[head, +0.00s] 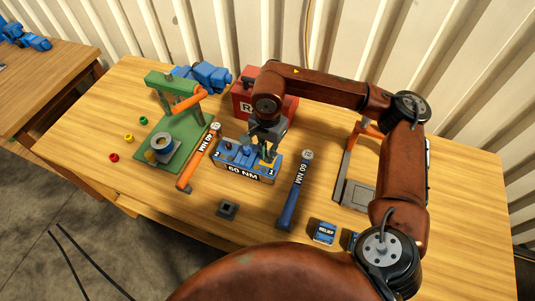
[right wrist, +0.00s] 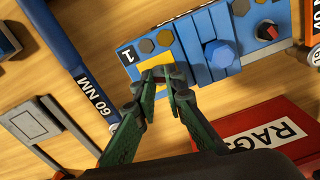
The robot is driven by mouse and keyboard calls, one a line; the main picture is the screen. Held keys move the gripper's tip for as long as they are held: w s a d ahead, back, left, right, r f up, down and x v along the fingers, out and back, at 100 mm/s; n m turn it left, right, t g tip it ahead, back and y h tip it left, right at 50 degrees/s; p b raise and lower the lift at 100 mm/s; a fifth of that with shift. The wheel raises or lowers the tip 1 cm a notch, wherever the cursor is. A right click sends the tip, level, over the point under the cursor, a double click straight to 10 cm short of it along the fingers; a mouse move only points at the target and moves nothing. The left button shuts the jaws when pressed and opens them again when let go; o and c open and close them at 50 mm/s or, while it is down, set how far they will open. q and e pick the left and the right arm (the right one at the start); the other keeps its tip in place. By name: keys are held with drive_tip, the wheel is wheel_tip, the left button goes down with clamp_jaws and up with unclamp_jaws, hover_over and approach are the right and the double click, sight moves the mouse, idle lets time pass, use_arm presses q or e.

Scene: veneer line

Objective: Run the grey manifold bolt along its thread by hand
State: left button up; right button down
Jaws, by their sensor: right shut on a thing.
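The blue manifold block (head: 236,168), marked 60 NM on its front, lies mid-table; its end marked 1 also shows in the right wrist view (right wrist: 192,42). My right gripper (head: 266,154) comes down over the block's right end, by a yellow patch (head: 268,163). In the right wrist view my right gripper (right wrist: 163,76) is shut at that patch, on what I take to be the grey manifold bolt. The fingers hide most of it, so its seating cannot be seen. Two dull hex heads (right wrist: 146,46) stand beside the fingertips. My left gripper is out of view.
An orange wrench (head: 199,160) and a blue wrench (head: 295,189) flank the block. A red RAGS box (head: 243,105) is behind.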

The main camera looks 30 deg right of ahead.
drive_tip(key=shift+s+f+n+b, duration=0.15)
drive_tip(key=shift+f+n+b, duration=0.25)
drive_tip(key=shift+f+n, duration=0.35)
drive_tip(key=shift+r, duration=0.15)
drive_tip(key=c, duration=2.4)
unclamp_jaws()
drive_tip(key=o, duration=0.3)
drive_tip(key=shift+w, duration=0.3)
drive_tip(key=shift+o, duration=0.8)
drive_tip(key=shift+r, duration=0.1)
drive_tip(key=shift+o, duration=0.2)
drive_tip(key=shift+s+d+r, duration=0.1)
